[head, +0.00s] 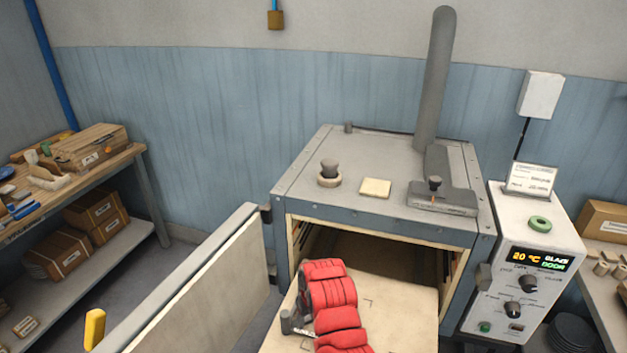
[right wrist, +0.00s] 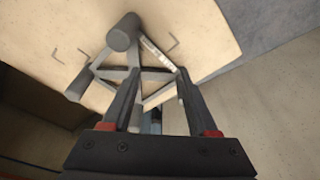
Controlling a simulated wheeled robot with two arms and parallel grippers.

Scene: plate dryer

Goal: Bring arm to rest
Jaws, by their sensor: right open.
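My right arm (head: 335,300), with red covers, reaches over the pale shelf (head: 400,310) at the dryer's open mouth. Its gripper is hidden in the head view. In the right wrist view my right gripper (right wrist: 158,72) is open, its two dark fingers apart in front of a grey frame (right wrist: 122,35) with round knobs. The frame is over the pale shelf, near dark corner marks; a grey end of it shows left of the arm in the head view (head: 288,322). I cannot tell whether the fingers touch it. My left gripper is not in view.
The dryer door (head: 195,290) stands open at left, a yellow piece (head: 94,328) beside it. The control box (head: 530,260) stands right of the dryer (head: 390,225). A workbench (head: 80,180) is far left. The floor between bench and door looks clear.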

